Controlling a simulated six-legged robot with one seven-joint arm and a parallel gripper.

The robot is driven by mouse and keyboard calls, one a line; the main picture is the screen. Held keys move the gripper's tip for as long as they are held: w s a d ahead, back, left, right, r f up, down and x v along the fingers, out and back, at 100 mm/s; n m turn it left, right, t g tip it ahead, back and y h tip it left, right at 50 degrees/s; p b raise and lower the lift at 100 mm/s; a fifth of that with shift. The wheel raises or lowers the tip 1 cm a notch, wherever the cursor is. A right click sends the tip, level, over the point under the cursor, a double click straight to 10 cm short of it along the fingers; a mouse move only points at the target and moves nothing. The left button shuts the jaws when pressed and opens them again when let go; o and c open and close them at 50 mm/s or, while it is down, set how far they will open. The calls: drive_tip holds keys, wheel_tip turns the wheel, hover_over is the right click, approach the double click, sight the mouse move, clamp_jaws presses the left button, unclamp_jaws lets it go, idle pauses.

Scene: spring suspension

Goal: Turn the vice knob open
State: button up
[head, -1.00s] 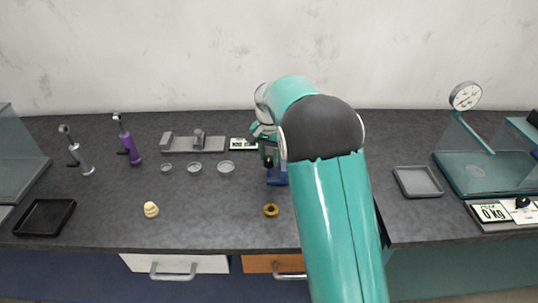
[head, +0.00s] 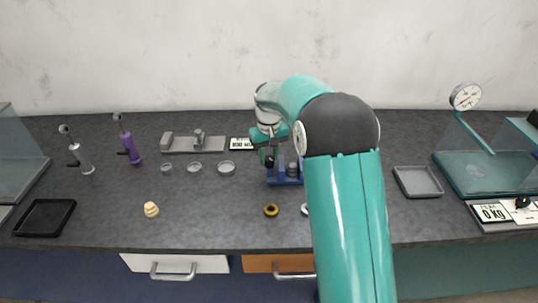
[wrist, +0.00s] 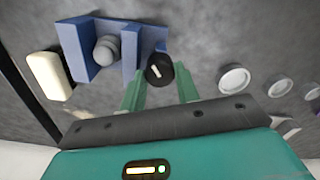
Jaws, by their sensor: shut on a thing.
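The blue vice (head: 284,181) stands on the dark bench near the middle of the head view, partly behind my arm. In the wrist view its blue jaws (wrist: 75,52) stand on either side of a grey rounded piece (wrist: 106,50). The vice knob (wrist: 157,73) is round and black with a pale mark on its face, at the side of the vice. My gripper (wrist: 160,78) has its two green fingers on either side of the knob and is shut on it. In the head view my gripper (head: 267,156) is at the vice's left side, and the knob is not clear there.
A cream block (wrist: 48,75) is beside the vice in the wrist view. A grey tray (head: 418,181) lies to the right.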

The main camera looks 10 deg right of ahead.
sight(269, 158)
drive_tip(key=n, duration=0.5)
drive_tip(key=shift+n, duration=0.3)
drive_tip(key=n, duration=0.5)
drive_tip(key=shift+r, duration=0.1)
drive_tip(key=o, duration=1)
drive_tip(key=shift+c, duration=0.2)
wheel_tip(269, 158, up, 14)
